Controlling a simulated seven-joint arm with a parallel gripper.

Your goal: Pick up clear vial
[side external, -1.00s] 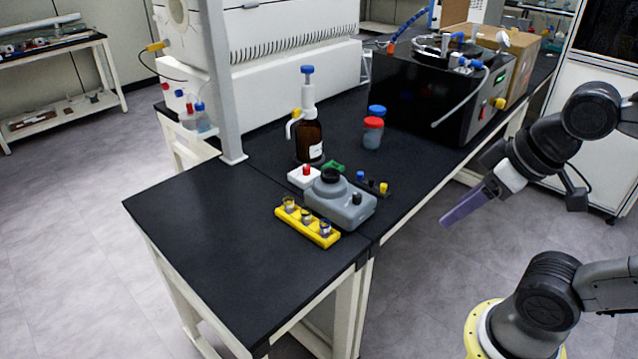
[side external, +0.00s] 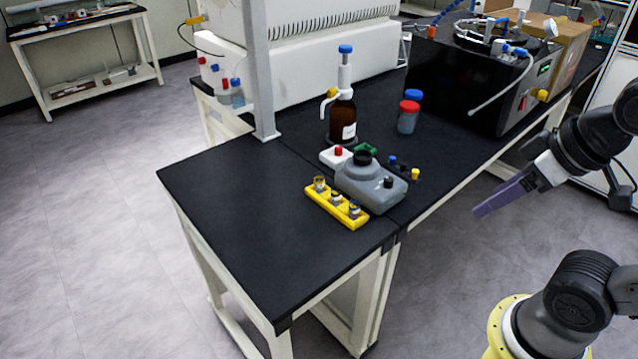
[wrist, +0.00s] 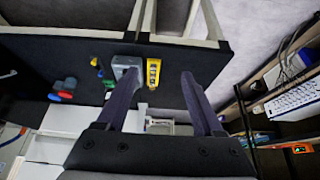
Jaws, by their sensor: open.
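Several small clear vials (side external: 336,199) stand in a yellow rack (side external: 326,211) near the front corner of the black bench. The yellow rack also shows in the wrist view (wrist: 153,84), but the vials in it are too small to tell apart there. My gripper (side external: 482,214) is at the right in the side view, off the bench edge and well apart from the rack. In the wrist view its two purple fingers (wrist: 160,78) are spread wide, with nothing between them.
A brown dispenser bottle (side external: 343,121), red- and blue-capped jars (side external: 408,118) and a black machine (side external: 466,84) stand farther back. The black bench (side external: 235,215) is bare left of the rack.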

